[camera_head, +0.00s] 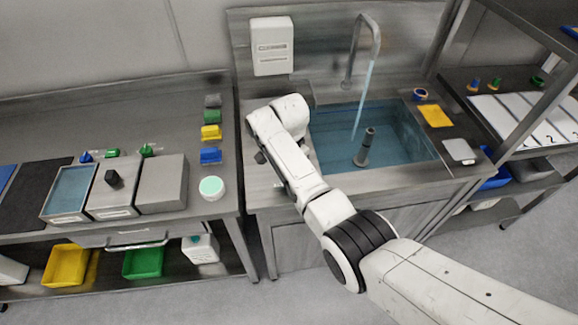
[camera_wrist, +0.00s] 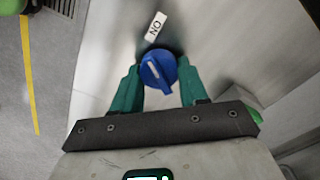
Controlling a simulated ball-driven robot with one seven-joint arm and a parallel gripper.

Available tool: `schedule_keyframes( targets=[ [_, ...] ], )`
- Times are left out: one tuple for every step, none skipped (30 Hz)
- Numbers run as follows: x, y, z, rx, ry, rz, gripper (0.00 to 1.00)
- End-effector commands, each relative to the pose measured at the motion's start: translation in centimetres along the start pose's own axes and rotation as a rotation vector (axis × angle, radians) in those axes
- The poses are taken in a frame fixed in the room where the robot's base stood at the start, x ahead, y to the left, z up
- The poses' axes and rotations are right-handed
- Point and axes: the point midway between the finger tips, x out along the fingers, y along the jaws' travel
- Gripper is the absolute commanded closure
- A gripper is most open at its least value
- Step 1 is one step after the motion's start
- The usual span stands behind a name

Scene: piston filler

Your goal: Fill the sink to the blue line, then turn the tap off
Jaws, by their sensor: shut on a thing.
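The sink (camera_head: 425,158) in the head view holds blue water (camera_head: 335,143), and a grey standpipe rises out of it. The tap spout (camera_head: 376,35) arches over the sink, and a stream of water (camera_head: 362,95) falls from it. I cannot make out a blue line on the sink wall. In the wrist view a blue knob (camera_wrist: 158,70) with a white pointer sits below a label (camera_wrist: 155,27) reading ON upside down. The pointer slants toward the upper left. My gripper (camera_wrist: 157,82) has its green fingers shut on the knob's sides. The head view hides the knob and fingertips.
A white dispenser (camera_head: 272,46) hangs behind the sink. A yellow cloth (camera_head: 435,115) and a pale square pad (camera_head: 459,151) lie on the right rim. A bench with trays (camera_head: 70,190) stands at left, a rack (camera_head: 530,100) at right. My arm crosses the sink's front left.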

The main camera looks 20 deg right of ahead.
Motion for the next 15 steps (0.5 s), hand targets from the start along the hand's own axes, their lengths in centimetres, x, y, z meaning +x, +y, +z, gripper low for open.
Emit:
schedule_keyframes(
  targets=[
    [-0.22,-0.12,-0.07,0.030,0.002,-0.004,0.87],
    [-0.22,-0.10,-0.08,0.048,0.003,-0.004,0.87],
    [-0.21,-0.09,-0.08,0.071,0.003,-0.003,0.87],
    [-0.21,-0.09,-0.07,0.086,0.003,-0.003,0.87],
    [-0.20,-0.08,-0.07,0.101,0.003,-0.003,0.87],
    [-0.19,-0.07,-0.06,0.118,0.003,-0.003,0.87],
    [-0.19,-0.07,-0.06,0.131,0.002,-0.003,0.87],
    [-0.19,-0.06,-0.06,0.142,0.003,-0.003,0.87],
    [-0.19,-0.05,-0.08,0.154,0.003,-0.003,0.87],
    [-0.19,-0.04,-0.09,0.164,0.003,-0.003,0.87],
    [-0.20,-0.04,-0.11,0.172,0.003,-0.003,0.87],
    [-0.20,-0.02,-0.12,0.180,0.003,-0.003,0.87],
    [-0.20,-0.02,-0.13,0.185,0.003,-0.003,0.87],
    [-0.20,-0.02,-0.14,0.190,0.003,-0.004,0.87],
    [-0.20,-0.01,-0.14,0.195,0.004,-0.004,0.87]
  ],
)
